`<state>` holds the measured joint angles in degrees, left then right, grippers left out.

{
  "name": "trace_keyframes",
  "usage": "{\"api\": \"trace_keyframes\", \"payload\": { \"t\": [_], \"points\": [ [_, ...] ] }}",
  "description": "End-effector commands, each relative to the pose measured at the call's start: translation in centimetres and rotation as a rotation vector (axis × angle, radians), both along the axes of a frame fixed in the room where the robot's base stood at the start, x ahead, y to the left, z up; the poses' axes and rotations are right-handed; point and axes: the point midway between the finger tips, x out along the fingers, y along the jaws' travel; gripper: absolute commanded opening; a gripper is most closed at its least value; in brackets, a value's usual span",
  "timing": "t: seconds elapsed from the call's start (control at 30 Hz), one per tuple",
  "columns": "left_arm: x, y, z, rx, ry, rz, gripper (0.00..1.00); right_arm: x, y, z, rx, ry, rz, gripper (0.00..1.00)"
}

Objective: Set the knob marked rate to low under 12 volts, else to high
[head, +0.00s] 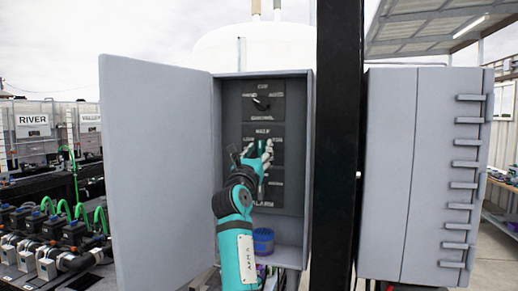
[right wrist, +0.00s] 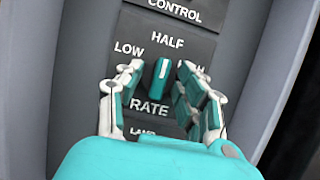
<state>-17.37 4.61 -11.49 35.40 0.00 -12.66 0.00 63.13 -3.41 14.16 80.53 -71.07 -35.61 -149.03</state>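The rate knob (right wrist: 160,76) is teal with a white line on its face. In the right wrist view the line points up, roughly at the HALF mark. LOW is printed to its left and RATE below; the label on the right is mostly covered by fingers. My right gripper (right wrist: 158,98) has its fingers on both sides of the knob, with gaps visible. In the head view my right gripper (head: 258,155) is inside the open cabinet (head: 229,110) and hides the knob. My left gripper is out of view. No readable voltage shows.
Another knob (head: 262,103), marked control, sits above on the panel. The open cabinet door (head: 155,170) stands at left, and a dark post (head: 338,150) at right. A blue round item (head: 263,241) sits at the cabinet's bottom. A second grey cabinet (head: 390,170) is beyond the post.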

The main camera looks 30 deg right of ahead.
Motion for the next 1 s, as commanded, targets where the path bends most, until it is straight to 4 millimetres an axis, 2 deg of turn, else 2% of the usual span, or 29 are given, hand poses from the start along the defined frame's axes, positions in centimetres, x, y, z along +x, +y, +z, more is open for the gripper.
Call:
{"api": "trace_keyframes", "payload": {
  "t": [0.17, 0.2, 0.47, 0.77, 1.0],
  "points": [
    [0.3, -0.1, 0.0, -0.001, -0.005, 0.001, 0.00, 0.0, 0.0, 0.0, 0.000, 0.000, 0.000, 0.38],
    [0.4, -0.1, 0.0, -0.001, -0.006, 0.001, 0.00, 0.0, 0.0, 0.0, -0.001, 0.001, 0.000, 0.35],
    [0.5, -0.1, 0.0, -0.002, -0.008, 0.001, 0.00, 0.0, 0.1, 0.0, -0.001, 0.001, 0.001, 0.01],
    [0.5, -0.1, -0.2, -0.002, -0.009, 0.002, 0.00, 0.1, 0.1, 0.0, 0.007, -0.010, 0.002, 0.00],
    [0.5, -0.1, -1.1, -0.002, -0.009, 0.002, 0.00, 0.1, 0.1, -0.1, 0.070, -0.086, 0.001, 0.00]
  ]
}}
